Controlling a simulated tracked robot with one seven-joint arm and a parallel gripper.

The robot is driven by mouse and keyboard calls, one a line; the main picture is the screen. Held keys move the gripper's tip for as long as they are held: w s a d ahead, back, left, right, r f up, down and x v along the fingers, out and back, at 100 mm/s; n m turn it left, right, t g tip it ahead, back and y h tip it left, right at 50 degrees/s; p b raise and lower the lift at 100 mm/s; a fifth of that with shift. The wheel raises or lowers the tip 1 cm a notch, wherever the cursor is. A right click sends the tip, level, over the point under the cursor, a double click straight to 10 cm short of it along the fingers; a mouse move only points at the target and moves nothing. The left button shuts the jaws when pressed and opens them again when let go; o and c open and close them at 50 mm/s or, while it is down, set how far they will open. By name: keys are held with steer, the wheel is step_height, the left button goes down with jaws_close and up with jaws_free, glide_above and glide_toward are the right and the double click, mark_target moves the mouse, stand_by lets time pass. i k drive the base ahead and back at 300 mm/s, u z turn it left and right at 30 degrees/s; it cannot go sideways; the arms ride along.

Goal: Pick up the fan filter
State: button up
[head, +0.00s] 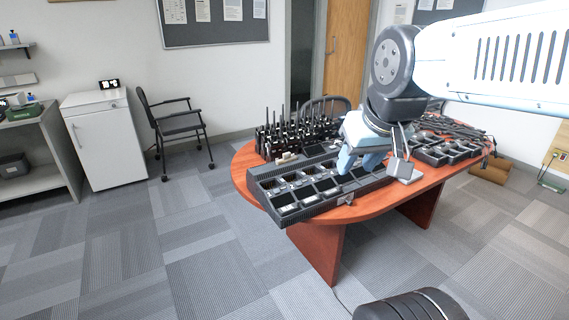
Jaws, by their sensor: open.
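I cannot pick out a fan filter with certainty. A small grey square piece (400,169) stands on the table just right of my gripper and may be it, but it is too small to tell. My gripper (358,166) is light blue, points down and is open. It is over the right part of a long black multi-bay charger (290,215) on the red-brown oval table (246,160). The gripper and arm hide part of the table behind them. I cannot tell whether the fingertips touch anything.
Several black radios with upright antennas (298,133) stand at the back left of the table. More black charger trays (447,150) and dark cables fill its right side. Behind are a black chair (178,125) and a white cabinet (103,140). The carpet at front left is clear.

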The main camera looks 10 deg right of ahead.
mark_target(287, 158)
steer(key=z, duration=0.05)
steer(key=i, duration=1)
steer(key=u, duration=0.05)
